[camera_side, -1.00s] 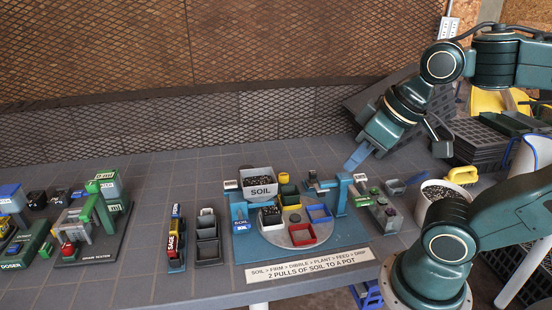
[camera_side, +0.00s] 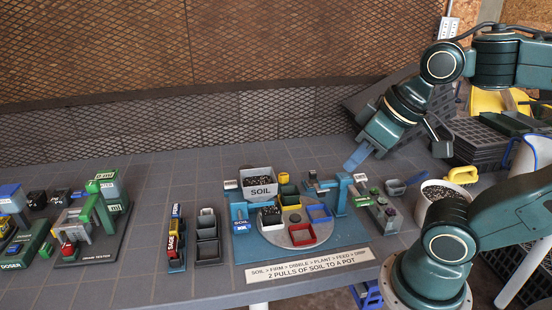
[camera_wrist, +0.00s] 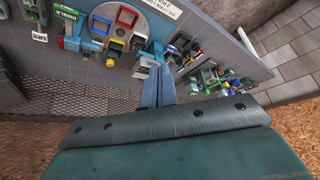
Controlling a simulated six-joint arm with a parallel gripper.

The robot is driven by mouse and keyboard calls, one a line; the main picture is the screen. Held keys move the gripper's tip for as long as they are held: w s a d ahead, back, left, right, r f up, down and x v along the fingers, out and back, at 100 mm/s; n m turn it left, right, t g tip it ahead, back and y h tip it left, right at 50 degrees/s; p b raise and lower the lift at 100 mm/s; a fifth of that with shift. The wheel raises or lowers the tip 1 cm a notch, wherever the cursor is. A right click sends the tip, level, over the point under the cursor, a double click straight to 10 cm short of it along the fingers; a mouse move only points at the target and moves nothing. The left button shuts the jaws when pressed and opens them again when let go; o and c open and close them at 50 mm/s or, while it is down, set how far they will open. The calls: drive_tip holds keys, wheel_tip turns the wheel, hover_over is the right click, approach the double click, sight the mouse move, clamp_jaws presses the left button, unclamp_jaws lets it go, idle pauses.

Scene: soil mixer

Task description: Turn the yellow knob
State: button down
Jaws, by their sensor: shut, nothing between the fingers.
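A small yellow knob (camera_side: 283,178) stands upright at the back of the blue-based soil station, just right of the grey SOIL hopper (camera_side: 258,184). In front of it is a grey round turntable (camera_side: 272,235) with several coloured trays, including a yellow tray (camera_side: 291,200). My gripper (camera_side: 353,163) is shut and empty. It hangs in the air, right of and above the knob, with its blue fingers pointing down and left. In the wrist view the blue fingers (camera_wrist: 156,55) are together, with the turntable (camera_wrist: 114,30) beyond them. I cannot make out the knob clearly there.
A blue post with an arm (camera_side: 341,195) rises at the turntable's right. A white bucket (camera_side: 440,189) of dark grains stands farther right. A sign (camera_side: 310,266) lies in front. Narrow bins (camera_side: 208,240) stand left of the station. The table behind the station is clear.

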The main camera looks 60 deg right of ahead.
drive_tip(key=c, duration=1.5)
unclamp_jaws()
drive_tip(key=shift+w, duration=0.1)
drive_tip(key=o, duration=0.3)
drive_tip(key=shift+w+r, duration=0.15)
drive_tip(key=shift+r, duration=0.05)
drive_tip(key=shift+o, duration=1.2)
drive_tip(key=w+d+r+m+g, duration=0.1)
drive_tip(key=w+d+r+m, duration=0.2)
drive_tip(key=w, duration=0.8)
drive_tip(key=shift+d+m+g+h, duration=0.3)
drive_tip(key=shift+d+m, duration=0.2)
drive_tip(key=shift+d, duration=0.25)
drive_tip(key=w+d+f+m+g, duration=0.25)
drive_tip(key=w+d+f, duration=0.25)
drive_tip(key=w+d, duration=0.35)
drive_tip(key=w+d+f+m+g, duration=0.1)
drive_tip(key=w+d+f+m, duration=0.3)
drive_tip(key=w+d, duration=0.4)
drive_tip(key=w+d+f+m, duration=0.4)
drive_tip(key=d+f, duration=0.4)
drive_tip(key=f, duration=0.4)
drive_tip(key=shift+w+g, duration=0.35)
drive_tip(key=shift+w, duration=0.05)
